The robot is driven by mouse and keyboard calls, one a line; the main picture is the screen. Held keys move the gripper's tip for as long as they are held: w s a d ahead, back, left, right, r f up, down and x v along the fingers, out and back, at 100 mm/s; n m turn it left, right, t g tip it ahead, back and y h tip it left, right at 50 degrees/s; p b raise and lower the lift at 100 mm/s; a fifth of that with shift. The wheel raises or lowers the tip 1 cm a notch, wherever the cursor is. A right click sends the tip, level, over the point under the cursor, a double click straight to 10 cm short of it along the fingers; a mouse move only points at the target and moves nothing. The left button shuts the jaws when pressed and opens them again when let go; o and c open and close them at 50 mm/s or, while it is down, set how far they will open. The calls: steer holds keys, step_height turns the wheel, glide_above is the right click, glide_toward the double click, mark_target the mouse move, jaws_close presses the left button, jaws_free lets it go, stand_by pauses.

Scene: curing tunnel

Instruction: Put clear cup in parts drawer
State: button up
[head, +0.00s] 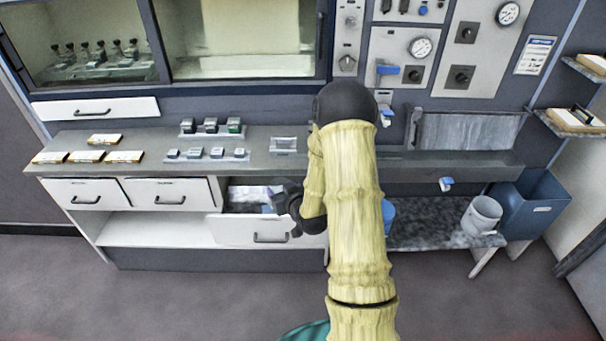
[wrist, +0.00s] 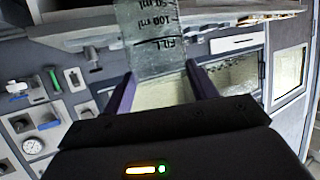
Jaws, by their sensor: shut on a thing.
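A clear cup (wrist: 150,35) with dark volume marks and the word FILL shows in the wrist view, between the two fingers of my gripper (wrist: 158,88). The gripper is shut on it. In the head view my gripper (head: 288,203) is a dark shape at the right side of an open drawer (head: 232,231), which I take as the parts drawer. The drawer is pulled out under the counter, with pale and bluish contents partly visible. I cannot make out the cup in the head view, nor whether it touches the drawer.
Two shut drawers (head: 85,192) are left of the open one, above an open shelf (head: 150,232). The counter (head: 270,165) holds small blocks and trays. A grey bucket (head: 481,216) stands on a low shelf at right, beside a blue bin (head: 535,205). Floor in front is clear.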

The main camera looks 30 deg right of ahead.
steer(key=s+a+f+b, duration=0.1)
steer(key=s+a+f, duration=0.4)
steer(key=a+f, duration=0.5)
steer(key=shift+s+a+f, duration=0.15)
steer(key=shift+a+f, duration=0.25)
steer(key=shift+f, duration=0.35)
steer(key=shift+a, duration=0.1)
